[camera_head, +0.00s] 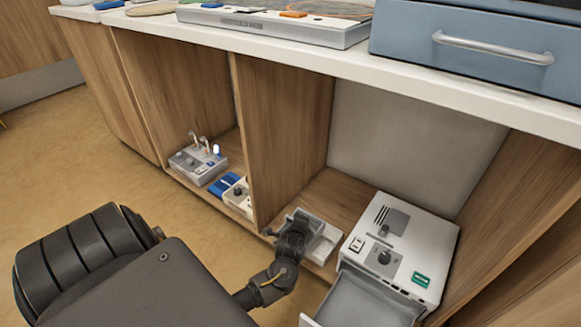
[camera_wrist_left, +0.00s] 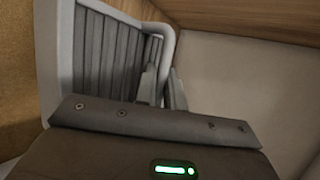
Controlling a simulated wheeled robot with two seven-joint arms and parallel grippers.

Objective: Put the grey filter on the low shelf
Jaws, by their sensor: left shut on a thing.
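The grey filter (camera_wrist_left: 105,55), a pleated dark panel in a light grey frame, fills the left of the left wrist view. My left gripper (camera_wrist_left: 164,88) is shut on its frame edge. In the head view my left gripper (camera_head: 297,224) is inside the middle-right bay of the cabinet, close above the low shelf (camera_head: 345,192), a wooden board. There the gripper and wrist largely hide the filter, and I cannot tell whether it touches the shelf. My right gripper is not in view.
A white device (camera_head: 400,240) with an open grey drawer (camera_head: 365,302) stands close right of the gripper. A wooden divider (camera_head: 285,130) is at the left. Small devices (camera_head: 197,160) fill the bay beyond it. The white countertop (camera_head: 440,92) overhangs everything.

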